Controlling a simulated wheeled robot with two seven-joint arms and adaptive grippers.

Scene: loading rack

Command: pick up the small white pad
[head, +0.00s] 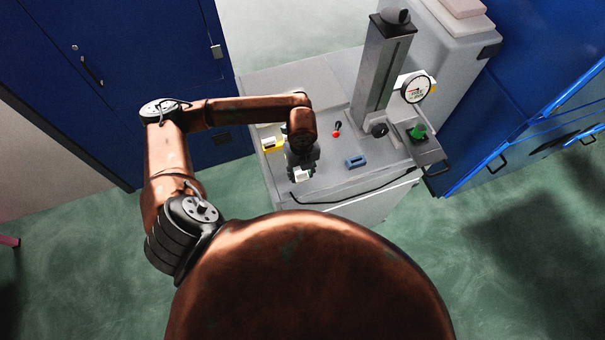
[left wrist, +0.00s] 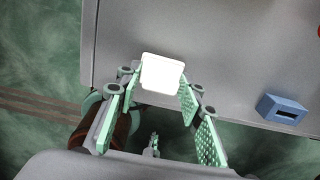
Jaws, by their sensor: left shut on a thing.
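The small white pad (left wrist: 162,73) shows bright between the fingertips of my left gripper (left wrist: 158,92) in the left wrist view. The gripper is shut on it, with a green finger on each side. In the head view the pad (head: 302,174) is at the tip of the left gripper (head: 301,168), over the front part of the grey bench top. I cannot tell whether the pad is clear of the surface. My right gripper is in neither view.
A blue block with a slot (head: 356,161) lies right of the gripper. A yellow and white item (head: 271,145) is to its left, and a red-tipped piece (head: 336,131) lies behind. A column with a dial gauge (head: 416,88) stands at the right. Blue cabinets (head: 130,70) flank the bench.

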